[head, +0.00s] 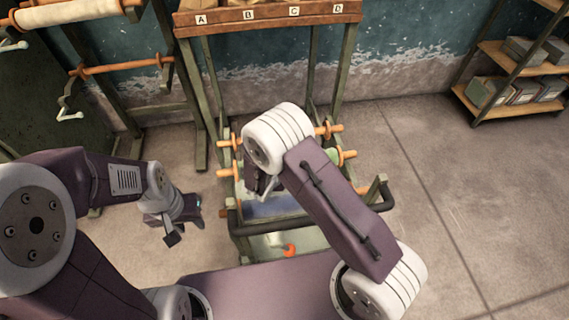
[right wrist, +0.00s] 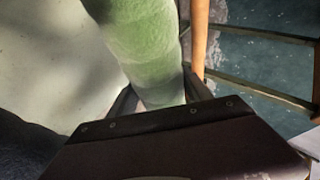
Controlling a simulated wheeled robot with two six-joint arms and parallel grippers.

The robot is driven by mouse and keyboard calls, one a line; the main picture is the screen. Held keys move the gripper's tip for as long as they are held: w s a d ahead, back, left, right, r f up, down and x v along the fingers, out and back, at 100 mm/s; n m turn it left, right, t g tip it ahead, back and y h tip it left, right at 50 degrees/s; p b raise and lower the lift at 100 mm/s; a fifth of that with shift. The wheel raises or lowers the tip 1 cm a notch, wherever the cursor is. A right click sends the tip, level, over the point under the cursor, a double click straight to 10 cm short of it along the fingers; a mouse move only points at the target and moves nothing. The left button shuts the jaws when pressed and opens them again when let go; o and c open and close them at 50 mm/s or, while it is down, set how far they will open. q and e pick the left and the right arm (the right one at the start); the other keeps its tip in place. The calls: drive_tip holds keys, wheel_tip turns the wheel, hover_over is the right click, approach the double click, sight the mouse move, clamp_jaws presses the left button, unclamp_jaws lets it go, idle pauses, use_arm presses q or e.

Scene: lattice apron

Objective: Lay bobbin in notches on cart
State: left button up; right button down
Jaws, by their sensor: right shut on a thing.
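A green bobbin (right wrist: 145,50) runs between the fingers of my right gripper (right wrist: 160,98), which is shut on it in the right wrist view. In the head view my right arm hides most of this gripper; a green part with a wooden end (head: 347,156) shows beyond the arm. The cart (head: 376,189), with a greenish frame and dark bar, stands below the arm. Another wooden rod end (head: 330,130) shows farther back. I cannot tell whether the green bobbin touches the notches. My left gripper (head: 187,222) is open and empty, left of the cart.
A rack with a shelf marked A to D (head: 268,14) stands behind the cart. Another rack with a pale roll (head: 70,12) and a wooden rod is at the upper left. Shelves with boxes (head: 520,90) stand at the upper right. The floor on the right is clear.

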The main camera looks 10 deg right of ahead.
drive_tip(key=shift+f, duration=0.1)
drive_tip(key=shift+f, duration=0.35)
drive_tip(key=shift+f, duration=0.1)
idle(0.7)
drive_tip(key=shift+c, duration=1.9)
unclamp_jaws()
